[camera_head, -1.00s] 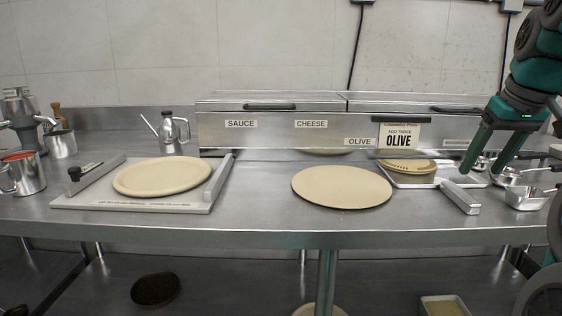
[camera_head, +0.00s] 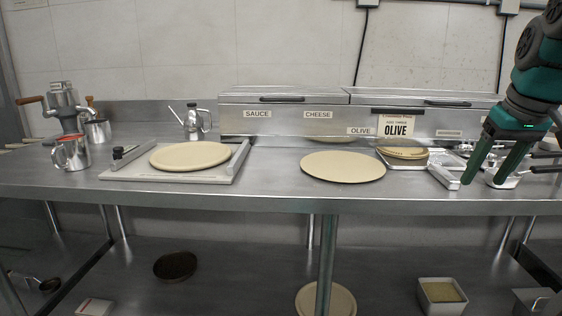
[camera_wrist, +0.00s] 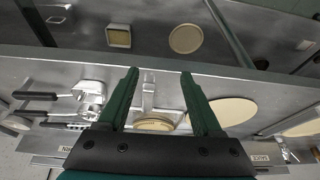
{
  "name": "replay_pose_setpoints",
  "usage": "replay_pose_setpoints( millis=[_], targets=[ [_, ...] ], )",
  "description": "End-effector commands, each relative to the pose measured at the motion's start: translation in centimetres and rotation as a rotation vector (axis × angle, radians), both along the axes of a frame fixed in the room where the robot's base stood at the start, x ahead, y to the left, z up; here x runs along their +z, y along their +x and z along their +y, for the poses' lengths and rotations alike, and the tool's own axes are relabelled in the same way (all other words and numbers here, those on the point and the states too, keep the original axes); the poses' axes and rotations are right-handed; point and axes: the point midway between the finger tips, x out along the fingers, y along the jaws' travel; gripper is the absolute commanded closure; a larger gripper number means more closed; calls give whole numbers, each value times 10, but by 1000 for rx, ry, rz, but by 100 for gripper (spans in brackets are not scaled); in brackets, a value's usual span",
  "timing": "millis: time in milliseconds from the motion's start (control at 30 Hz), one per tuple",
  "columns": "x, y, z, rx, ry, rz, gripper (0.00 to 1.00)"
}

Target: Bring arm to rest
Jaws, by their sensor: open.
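My gripper (camera_head: 480,182) is at the right of the head view, above the front part of the steel counter (camera_head: 280,192). Its two green fingers point down and are apart, with nothing between them. In the wrist view my gripper (camera_wrist: 158,76) also shows open and empty, with the counter edge beyond the fingertips. Part of my arm shows above it in the head view.
Metal scoops (camera_head: 506,178) lie close by the fingers. A pale round disc (camera_head: 343,167) lies mid-counter; another round (camera_head: 189,155) sits on a white board (camera_head: 165,175) at left. Lidded steel bins (camera_head: 270,120) stand behind. A lower shelf (camera_head: 230,270) runs below.

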Motion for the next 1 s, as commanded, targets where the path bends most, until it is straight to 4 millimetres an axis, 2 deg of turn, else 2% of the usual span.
replay_pose_setpoints(
  millis=[267,467,600,767,1000],
  targets=[
    [-26,-4,38,43,9,52,33],
    [-61,-17,81,83,13,114,33],
    [-97,-38,118,110,17,174,33],
    [-142,-69,153,126,18,246,33],
    [-213,-133,191,121,16,358,33]
  ],
)
